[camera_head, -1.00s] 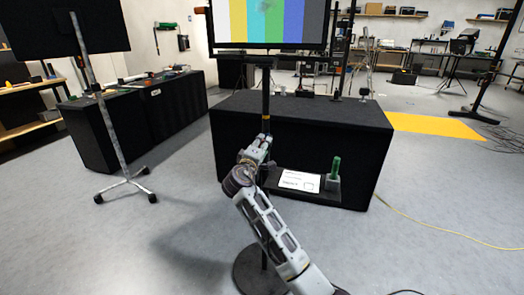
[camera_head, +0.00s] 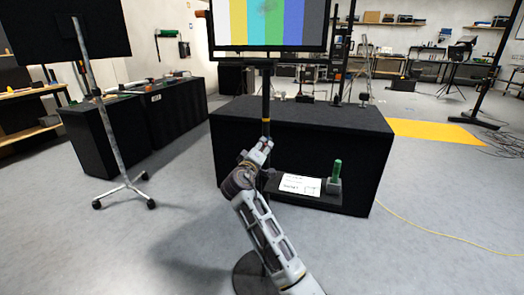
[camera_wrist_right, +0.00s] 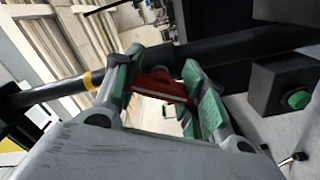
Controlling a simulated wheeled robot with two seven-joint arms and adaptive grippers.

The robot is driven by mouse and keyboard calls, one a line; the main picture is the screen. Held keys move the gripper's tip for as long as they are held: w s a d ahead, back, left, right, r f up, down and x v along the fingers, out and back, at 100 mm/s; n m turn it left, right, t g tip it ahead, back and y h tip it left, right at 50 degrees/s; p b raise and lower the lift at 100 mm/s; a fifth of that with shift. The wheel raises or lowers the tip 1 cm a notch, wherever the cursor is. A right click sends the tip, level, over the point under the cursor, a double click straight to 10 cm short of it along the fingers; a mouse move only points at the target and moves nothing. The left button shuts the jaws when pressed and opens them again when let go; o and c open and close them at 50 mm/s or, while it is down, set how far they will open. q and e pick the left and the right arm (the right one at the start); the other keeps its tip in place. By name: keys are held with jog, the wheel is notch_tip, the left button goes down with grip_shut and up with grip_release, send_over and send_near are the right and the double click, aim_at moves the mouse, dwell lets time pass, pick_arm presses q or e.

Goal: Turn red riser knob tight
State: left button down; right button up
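The red riser knob (camera_wrist_right: 160,86) shows in the right wrist view, beside the black pole (camera_wrist_right: 215,48) of the stand. My right gripper (camera_wrist_right: 163,72) has its green-padded fingers on either side of the knob, which spans the gap between them, so it looks shut on it. The pole with its yellow band also shows in the head view (camera_head: 266,106). There my right gripper (camera_head: 262,146) is at the pole, below the band. The knob cannot be made out in the head view. My left gripper is in neither current view.
A black-draped table (camera_head: 300,135) stands behind the pole. A colour-bar screen (camera_head: 268,22) is above. A wheeled stand (camera_head: 123,187) is at left. Grey floor is open on both sides.

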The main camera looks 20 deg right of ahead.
jog(key=shift+o, duration=1.2)
jog(key=shift+r, duration=0.2)
jog(key=shift+o, duration=0.5)
jog(key=shift+a, duration=0.1)
